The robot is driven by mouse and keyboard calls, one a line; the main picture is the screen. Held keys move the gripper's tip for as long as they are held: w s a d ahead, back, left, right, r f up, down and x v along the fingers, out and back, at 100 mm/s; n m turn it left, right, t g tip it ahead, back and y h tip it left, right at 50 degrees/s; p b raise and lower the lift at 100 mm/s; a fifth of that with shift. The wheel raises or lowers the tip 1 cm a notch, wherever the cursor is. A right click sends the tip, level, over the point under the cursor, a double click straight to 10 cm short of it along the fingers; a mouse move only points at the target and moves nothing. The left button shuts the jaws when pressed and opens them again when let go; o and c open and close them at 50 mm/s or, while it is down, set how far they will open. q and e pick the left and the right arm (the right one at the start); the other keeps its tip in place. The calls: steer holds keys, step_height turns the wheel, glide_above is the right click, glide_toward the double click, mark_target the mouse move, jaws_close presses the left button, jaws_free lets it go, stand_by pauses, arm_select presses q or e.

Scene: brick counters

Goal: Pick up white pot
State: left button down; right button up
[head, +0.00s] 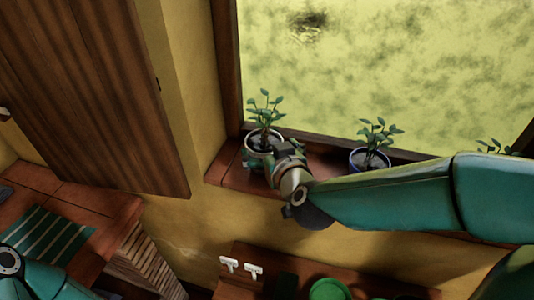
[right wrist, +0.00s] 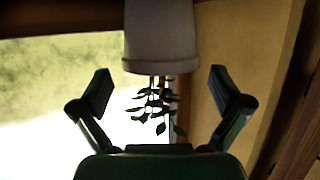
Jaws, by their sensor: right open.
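The white pot (head: 253,143) with a leafy green plant stands on the window sill at the left end. In the right wrist view the white pot (right wrist: 160,40) appears upside down at the top, with its leaves hanging below it. My right gripper (head: 277,160) is beside the pot in the head view and hides part of its right side. In the right wrist view my right gripper (right wrist: 160,82) is open, with its fingers spread wide and the pot between and beyond them. Nothing is held. My left gripper is not seen; only part of my left arm shows at lower left.
A blue pot (head: 370,160) with a plant stands farther right on the brick-red sill (head: 320,160). Another plant (head: 495,147) shows at the far right. A wooden cabinet (head: 100,80) hangs at left. Below are a counter with a green striped cloth (head: 45,240) and a green round dish (head: 328,289).

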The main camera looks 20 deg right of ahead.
mark_target(266, 145)
steer(key=x, duration=0.4)
steer(key=shift+w+f, duration=0.15)
steer(key=shift+c, duration=0.2)
steer(key=c, duration=1.5)
steer(key=shift+o, duration=0.2)
